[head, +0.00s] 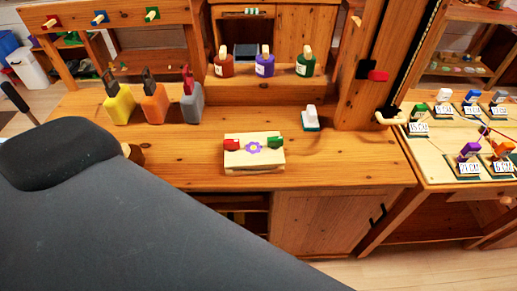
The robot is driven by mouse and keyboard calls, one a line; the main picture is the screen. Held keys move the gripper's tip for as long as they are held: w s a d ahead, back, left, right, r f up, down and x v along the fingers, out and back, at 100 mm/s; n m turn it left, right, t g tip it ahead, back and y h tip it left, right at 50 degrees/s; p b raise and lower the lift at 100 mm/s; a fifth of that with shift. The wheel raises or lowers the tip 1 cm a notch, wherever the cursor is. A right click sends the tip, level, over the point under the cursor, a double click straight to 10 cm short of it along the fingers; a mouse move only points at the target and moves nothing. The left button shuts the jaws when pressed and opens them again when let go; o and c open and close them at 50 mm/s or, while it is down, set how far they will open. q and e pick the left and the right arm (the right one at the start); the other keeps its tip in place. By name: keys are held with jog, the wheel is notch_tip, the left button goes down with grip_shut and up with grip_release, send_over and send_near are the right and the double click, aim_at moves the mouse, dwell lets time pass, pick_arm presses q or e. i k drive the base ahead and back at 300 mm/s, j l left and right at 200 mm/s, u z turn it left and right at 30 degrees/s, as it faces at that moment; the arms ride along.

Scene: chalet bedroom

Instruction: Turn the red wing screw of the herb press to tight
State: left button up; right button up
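The herb press (254,164) lies on the wooden workbench, near the middle of its front part. It is a pale flat wooden block with a purple flower mark (254,147) on top. The red wing screw (231,145) sits at the left end of its top, and a green wing screw (275,143) at the right end. I cannot tell from here how tight either screw is. A dark arm link of mine fills the lower left, apart from the press in the picture. Neither of my grippers shows.
Yellow, orange and grey blocks (154,107) stand behind the press at left. Brown, purple and green bottles (265,66) stand on a raised shelf. A small white-and-teal item (311,119) is right of the press. A side table (446,149) holds several labelled items. Bench around the press is clear.

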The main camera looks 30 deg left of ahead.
aim_at(232, 144)
jog(key=u, duration=0.35)
jog(key=j+u, duration=0.15)
jog(key=u, duration=0.2)
jog(key=j+u, duration=0.1)
jog(key=u, duration=0.25)
jog(key=z, duration=1.55)
jog(key=k+j+z, duration=0.1)
jog(key=k+j, duration=0.45)
jog(key=k, duration=0.05)
